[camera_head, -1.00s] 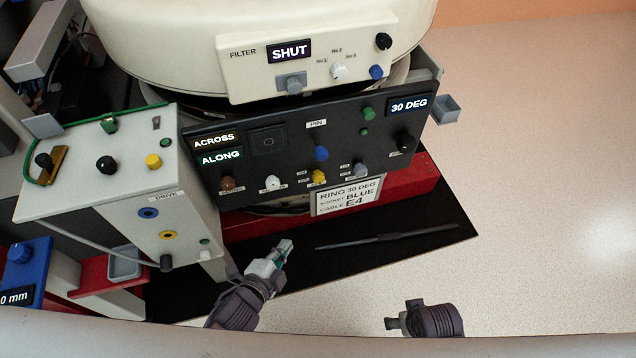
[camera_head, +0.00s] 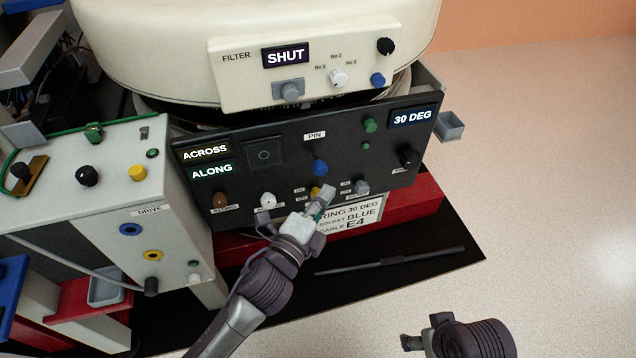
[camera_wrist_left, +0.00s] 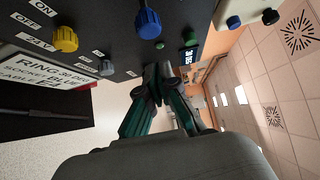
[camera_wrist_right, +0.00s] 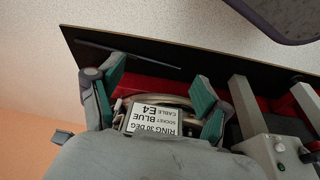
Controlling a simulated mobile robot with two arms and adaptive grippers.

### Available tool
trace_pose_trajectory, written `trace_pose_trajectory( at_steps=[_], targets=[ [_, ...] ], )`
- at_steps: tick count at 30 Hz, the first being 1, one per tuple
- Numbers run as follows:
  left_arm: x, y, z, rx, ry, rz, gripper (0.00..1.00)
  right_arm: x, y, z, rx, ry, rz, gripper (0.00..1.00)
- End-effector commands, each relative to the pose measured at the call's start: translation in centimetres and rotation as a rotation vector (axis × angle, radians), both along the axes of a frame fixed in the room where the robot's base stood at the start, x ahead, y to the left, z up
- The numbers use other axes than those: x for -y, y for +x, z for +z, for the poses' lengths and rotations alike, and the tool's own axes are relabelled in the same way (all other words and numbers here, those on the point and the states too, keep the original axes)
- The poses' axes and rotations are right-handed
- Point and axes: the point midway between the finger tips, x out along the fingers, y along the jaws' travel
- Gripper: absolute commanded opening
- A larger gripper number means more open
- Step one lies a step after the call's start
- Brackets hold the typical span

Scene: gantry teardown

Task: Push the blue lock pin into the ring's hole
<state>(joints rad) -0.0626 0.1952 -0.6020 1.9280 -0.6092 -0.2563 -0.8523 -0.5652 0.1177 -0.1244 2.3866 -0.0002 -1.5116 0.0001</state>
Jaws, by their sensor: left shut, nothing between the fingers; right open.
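The blue lock pin (camera_head: 320,168) sticks out of the black panel (camera_head: 290,165) below the PIN label; it also shows in the left wrist view (camera_wrist_left: 147,23). My left gripper (camera_head: 328,190) is shut and empty, just below the pin in the head view and apart from it in the left wrist view (camera_wrist_left: 160,75). My right gripper (camera_head: 408,342) is low at the front right; in the right wrist view (camera_wrist_right: 158,80) its fingers are spread and empty. The ring's hole is hidden behind the panel.
A yellow knob (camera_head: 316,193) and a grey knob (camera_head: 361,187) sit close to my left gripper. The white drive box (camera_head: 165,215) stands at left. A dark bar (camera_head: 390,262) lies on the black mat (camera_head: 450,240). The floor at right is clear.

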Motion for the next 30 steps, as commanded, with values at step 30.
trace_pose_trajectory(
  at_steps=[30],
  targets=[
    [-2.4, 6.6, 0.0, -0.001, 0.0, 0.001, 0.0, 0.0, 0.4, -1.7, -0.01, -0.001, 0.001, 0.77]
  ],
)
